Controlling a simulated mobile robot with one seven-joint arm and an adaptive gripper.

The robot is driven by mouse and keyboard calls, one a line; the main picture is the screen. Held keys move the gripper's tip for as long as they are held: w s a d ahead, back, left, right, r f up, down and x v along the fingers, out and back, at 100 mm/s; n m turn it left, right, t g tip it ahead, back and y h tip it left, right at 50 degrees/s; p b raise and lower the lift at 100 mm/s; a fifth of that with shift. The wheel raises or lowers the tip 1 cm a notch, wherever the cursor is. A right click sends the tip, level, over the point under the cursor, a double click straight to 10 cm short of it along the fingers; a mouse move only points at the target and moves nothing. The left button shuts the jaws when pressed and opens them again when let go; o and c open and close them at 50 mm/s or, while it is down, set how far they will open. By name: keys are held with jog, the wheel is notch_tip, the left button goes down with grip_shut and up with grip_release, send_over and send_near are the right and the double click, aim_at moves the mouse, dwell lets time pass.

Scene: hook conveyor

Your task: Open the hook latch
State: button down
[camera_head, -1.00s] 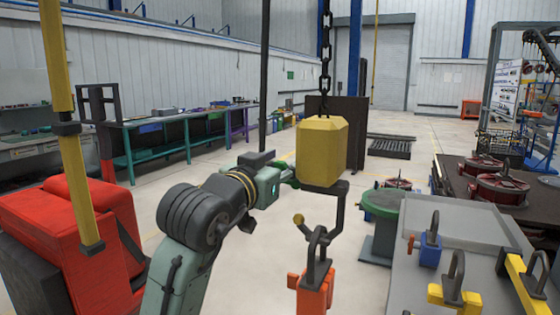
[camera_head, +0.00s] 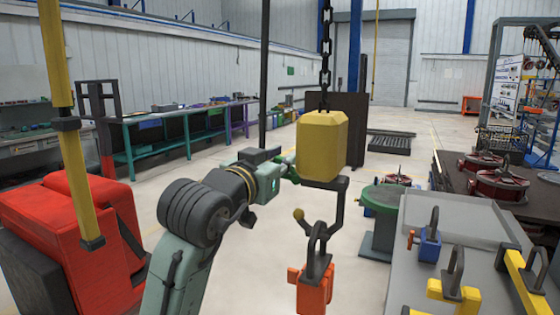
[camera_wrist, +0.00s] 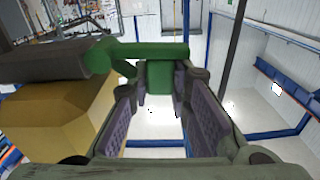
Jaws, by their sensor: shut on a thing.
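The yellow hook block (camera_head: 322,148) hangs from a chain, with a dark hook (camera_head: 338,208) below it. A small yellow ball knob (camera_head: 299,215) shows at the hook's tip side. An orange load (camera_head: 313,285) hangs on the hook by its dark shackle. The green latch handle (camera_wrist: 160,76) lies between my fingers in the wrist view, beside the yellow block (camera_wrist: 62,118). My gripper (camera_head: 287,169) is at the block's left side, shut on the green latch handle. The head view shows little of the handle and fingers.
A grey table (camera_head: 400,262) at right carries a blue piece (camera_head: 430,247) and yellow pieces (camera_head: 452,291) with dark shackles. Red equipment (camera_head: 65,235) and a yellow post (camera_head: 70,140) stand at left.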

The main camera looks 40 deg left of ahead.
jog(key=shift+w+d+r+m+b, duration=0.1)
jog(key=shift+d+m+b, duration=0.1)
jog(key=shift+m+b, duration=0.25)
jog(key=shift+d+r+m+b, duration=0.15)
jog(key=shift+m+b, duration=0.15)
jog(key=shift+m, duration=0.25)
jog(key=shift+d+r+m, duration=0.2)
jog(key=shift+r+m, duration=0.05)
jog(key=shift+m, duration=0.55)
jog(key=c, duration=1.5)
grip_release()
jog(key=shift+a, duration=0.1)
